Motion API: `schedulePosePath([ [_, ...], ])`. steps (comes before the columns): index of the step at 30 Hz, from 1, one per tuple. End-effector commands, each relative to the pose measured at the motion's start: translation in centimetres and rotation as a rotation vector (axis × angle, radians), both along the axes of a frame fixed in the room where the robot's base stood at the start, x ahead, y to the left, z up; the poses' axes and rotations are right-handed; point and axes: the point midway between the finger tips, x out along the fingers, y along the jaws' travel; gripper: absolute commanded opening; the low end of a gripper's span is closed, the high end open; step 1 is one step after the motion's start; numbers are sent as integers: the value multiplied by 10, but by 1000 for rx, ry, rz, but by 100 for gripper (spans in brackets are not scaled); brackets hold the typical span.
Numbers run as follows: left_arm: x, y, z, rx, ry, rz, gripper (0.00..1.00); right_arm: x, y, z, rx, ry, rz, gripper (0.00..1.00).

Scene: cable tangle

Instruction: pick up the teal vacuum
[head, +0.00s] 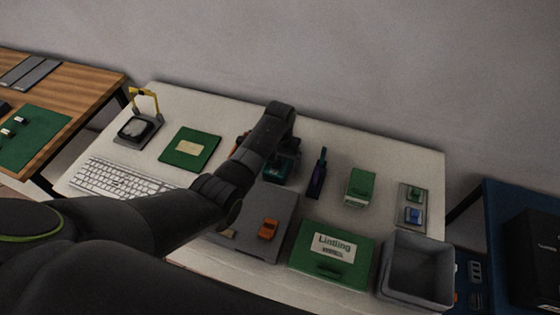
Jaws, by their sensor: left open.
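The teal vacuum (274,173) lies on the white table near its middle, and my left arm partly covers it in the head view. My left arm comes in from the left, bends over the table and drops at its far end. My left gripper (290,155) is open, close above or beside the vacuum. Its fingers are dark and small, so I cannot tell whether they touch the vacuum. My right gripper is not in view.
A dark purple upright object (318,174) and a green box (360,187) stand to the right. An orange toy car (268,229) sits on a grey board (284,212) in front. A green labelled case (331,259) and grey bin (419,268) are at the front right. A keyboard (118,178) lies left.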

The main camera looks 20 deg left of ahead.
Motion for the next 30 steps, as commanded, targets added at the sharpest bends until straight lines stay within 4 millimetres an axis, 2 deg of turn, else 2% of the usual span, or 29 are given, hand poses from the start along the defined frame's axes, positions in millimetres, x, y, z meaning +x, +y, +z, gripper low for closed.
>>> schedulePosePath([
  [4, 0, 0, 0, 0, 0, 0, 89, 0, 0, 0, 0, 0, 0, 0],
  [15, 0, 0, 0, 0, 0, 0, 41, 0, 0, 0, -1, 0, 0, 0],
  [18, 1, 0, 1, 0, -2, 0, 31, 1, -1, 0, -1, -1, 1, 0],
  [25, 1, 0, 3, 0, -3, 0, 31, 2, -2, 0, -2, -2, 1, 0],
  [30, 2, 0, 18, 0, -5, 0, 31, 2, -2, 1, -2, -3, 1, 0],
])
